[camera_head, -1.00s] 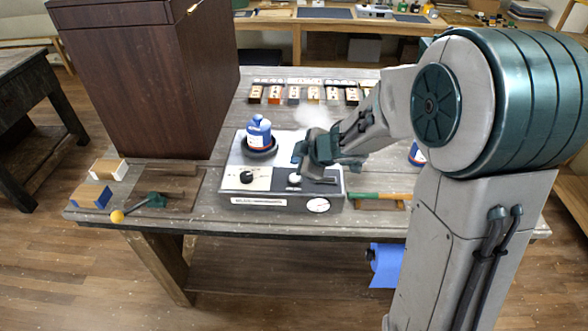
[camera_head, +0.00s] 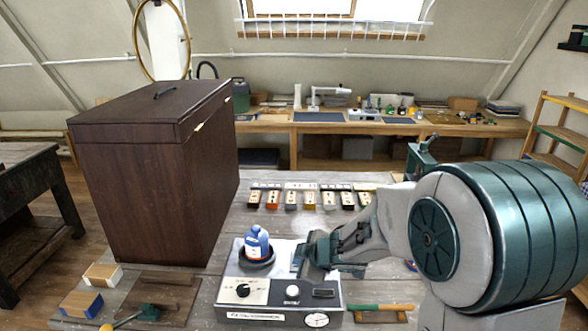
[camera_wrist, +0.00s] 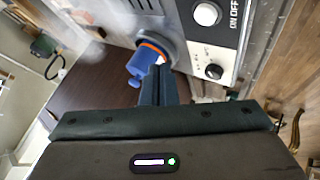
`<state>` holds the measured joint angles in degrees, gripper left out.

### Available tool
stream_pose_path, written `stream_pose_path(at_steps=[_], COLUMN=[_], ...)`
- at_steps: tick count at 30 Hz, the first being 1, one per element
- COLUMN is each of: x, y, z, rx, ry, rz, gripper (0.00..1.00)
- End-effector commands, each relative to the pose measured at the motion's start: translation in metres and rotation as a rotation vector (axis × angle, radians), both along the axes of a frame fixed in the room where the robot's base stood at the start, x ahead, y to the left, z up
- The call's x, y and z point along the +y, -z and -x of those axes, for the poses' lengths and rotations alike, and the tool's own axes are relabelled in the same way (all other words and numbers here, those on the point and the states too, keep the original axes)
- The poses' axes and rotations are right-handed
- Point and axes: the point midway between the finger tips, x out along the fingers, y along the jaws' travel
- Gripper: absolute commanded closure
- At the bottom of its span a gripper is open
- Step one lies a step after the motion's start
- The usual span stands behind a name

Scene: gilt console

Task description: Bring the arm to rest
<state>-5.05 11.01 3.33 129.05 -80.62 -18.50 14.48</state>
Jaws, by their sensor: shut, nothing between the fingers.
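My gripper (camera_head: 300,258) is shut and empty. In the head view it hangs over the right part of a grey-and-white hot plate device (camera_head: 265,318), with my arm reaching in from the right. In the wrist view the closed fingers (camera_wrist: 158,80) point towards the device and overlap the view of a blue bottle (camera_wrist: 141,66). The bottle also shows in the head view (camera_head: 257,243), upright on a round dark plate (camera_head: 256,262). The device has a black knob (camera_head: 242,291), a white button (camera_head: 292,291) and a round gauge (camera_head: 317,320).
A tall dark wooden cabinet (camera_head: 150,180) stands left of the device. Several small labelled blocks (camera_head: 291,199) are lined up behind. A green-handled tool (camera_head: 382,307) lies right of the device. Two wood blocks (camera_head: 82,304) (camera_head: 103,274) sit at the left front.

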Motion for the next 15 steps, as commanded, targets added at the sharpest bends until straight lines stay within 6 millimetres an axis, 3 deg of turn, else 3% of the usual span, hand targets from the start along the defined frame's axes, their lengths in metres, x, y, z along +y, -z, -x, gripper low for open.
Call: stream_pose_path(at_steps=[4,8,12,15], x=[-0.047,-0.100,-0.143,-0.161], y=[-0.027,-0.049,-0.057,-0.054], z=[0.001,0.024,0.074,0.118], rx=[-0.048,-0.041,0.041,0.142], ry=[0.254,0.549,0.832,1.004], rz=[0.016,0.011,-0.025,-0.074], gripper=[1.00,1.00,1.00,1.00])
